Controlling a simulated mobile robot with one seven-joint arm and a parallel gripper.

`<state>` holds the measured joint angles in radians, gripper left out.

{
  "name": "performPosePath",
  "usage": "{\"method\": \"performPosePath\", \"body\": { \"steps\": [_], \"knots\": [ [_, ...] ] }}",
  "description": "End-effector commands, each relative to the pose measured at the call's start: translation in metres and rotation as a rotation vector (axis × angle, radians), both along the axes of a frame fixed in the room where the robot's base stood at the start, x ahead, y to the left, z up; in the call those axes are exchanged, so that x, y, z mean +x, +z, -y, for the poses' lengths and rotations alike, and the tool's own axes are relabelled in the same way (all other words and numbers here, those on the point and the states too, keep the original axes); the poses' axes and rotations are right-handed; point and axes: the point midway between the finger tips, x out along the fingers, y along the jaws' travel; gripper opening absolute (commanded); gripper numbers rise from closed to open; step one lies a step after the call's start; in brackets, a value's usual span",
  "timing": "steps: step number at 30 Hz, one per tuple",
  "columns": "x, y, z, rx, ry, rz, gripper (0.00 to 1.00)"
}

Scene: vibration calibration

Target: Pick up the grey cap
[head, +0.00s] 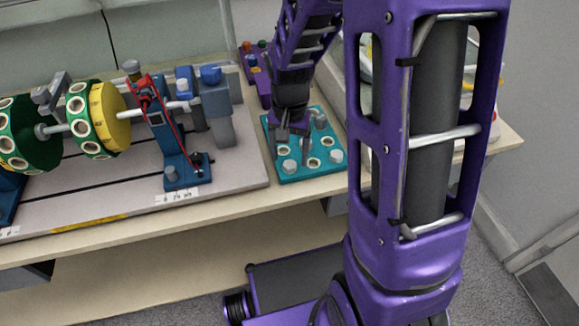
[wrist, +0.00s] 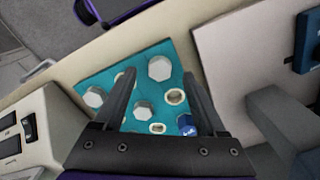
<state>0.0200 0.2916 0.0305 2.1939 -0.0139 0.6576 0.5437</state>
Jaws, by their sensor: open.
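A teal plate (head: 301,176) on the bench carries several grey caps, one of them at its right front corner (head: 336,156). In the wrist view the plate (wrist: 187,62) shows grey hexagonal caps: one at the far side (wrist: 159,68), one between my fingers (wrist: 143,108), and one left of them (wrist: 95,97). A blue cap (wrist: 186,122) sits near the right finger. My gripper (head: 291,134) is open above the plate, pointing down; the wrist view shows its two fingers (wrist: 158,84) apart with nothing held. I cannot tell the fingers' exact height over the caps.
Empty ringed holes (wrist: 176,97) lie among the caps. Left of the plate is a grey base (head: 110,205) with a rotor with green discs (head: 75,120) and a blue stand (head: 172,145). A purple block with coloured knobs (head: 258,75) stands behind. The bench front edge is close.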

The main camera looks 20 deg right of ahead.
Motion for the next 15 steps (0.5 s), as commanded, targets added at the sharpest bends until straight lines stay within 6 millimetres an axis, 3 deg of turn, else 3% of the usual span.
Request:
{"method": "performPosePath", "body": {
  "steps": [4, 13, 15],
  "knots": [
    [0.000, -0.020, 0.000, 0.000, 0.000, 0.000, 0.74],
    [0.000, -0.023, 0.000, 0.000, 0.000, 0.001, 0.74],
    [0.000, -0.023, 0.000, 0.000, 0.000, 0.001, 0.61]
  ]
}}
